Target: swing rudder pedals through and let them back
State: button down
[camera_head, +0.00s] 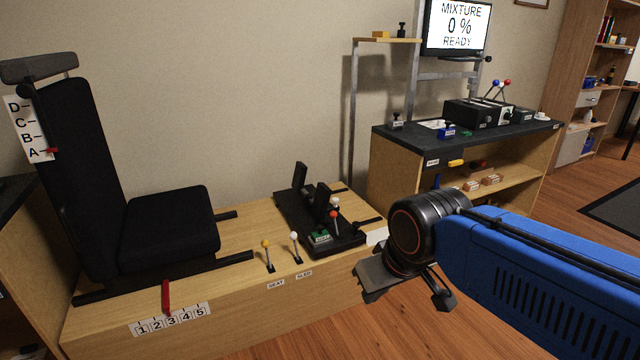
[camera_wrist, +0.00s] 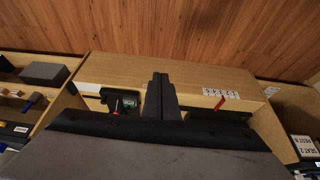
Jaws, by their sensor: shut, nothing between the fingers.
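The rudder pedals are two black upright plates, a far one (camera_head: 300,175) and a near one (camera_head: 321,201), on a black base plate (camera_head: 345,240) on the wooden platform. Levers with white and red knobs stand beside the near pedal. In the wrist view part of the pedal unit (camera_wrist: 112,97) shows left of my fingers, with its green board; the pedal plates cannot be made out there. My gripper (camera_wrist: 160,78) is shut and empty, apart from the pedals. In the head view my wrist is right of the unit, and the fingertips are hard to make out.
A black seat (camera_head: 170,225) stands left on the platform (camera_head: 225,310). Small levers with yellow (camera_head: 266,244) and white (camera_head: 294,236) knobs rise near the front edge. A red pointer (camera_head: 166,297) marks a numbered scale. A dark-topped bench (camera_head: 400,137) and a screen (camera_head: 457,25) are behind right.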

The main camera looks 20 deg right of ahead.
jog(key=w+d+f+m+t+h, duration=0.1)
jog(key=w+d+m+t, duration=0.2)
jog(key=w, duration=1)
jog(key=w+d+m+t, duration=0.1)
jog(key=w+d+m, duration=0.3)
jog(key=w, duration=0.8)
jog(key=w+d+f+m+t+h, duration=0.1)
jog(key=w+d+m+t, duration=0.3)
jog(key=w, duration=0.9)
jog(key=w+d+f+m+t+h, duration=0.3)
jog(key=w+d+f+m, duration=1.1)
jog(key=w+f, duration=0.55)
jog(key=w+d+n, duration=0.1)
jog(key=w+d, duration=0.3)
jog(key=w, duration=0.6)
jog(key=shift+s+a+r, duration=0.1)
jog(key=shift+a+r, duration=0.1)
jog(key=shift+a, duration=0.5)
jog(key=shift+s+a+r, duration=0.1)
jog(key=shift+a+r, duration=0.05)
jog(key=shift+a, duration=0.5)
jog(key=shift+a+r, duration=0.2)
jog(key=shift+a, duration=0.5)
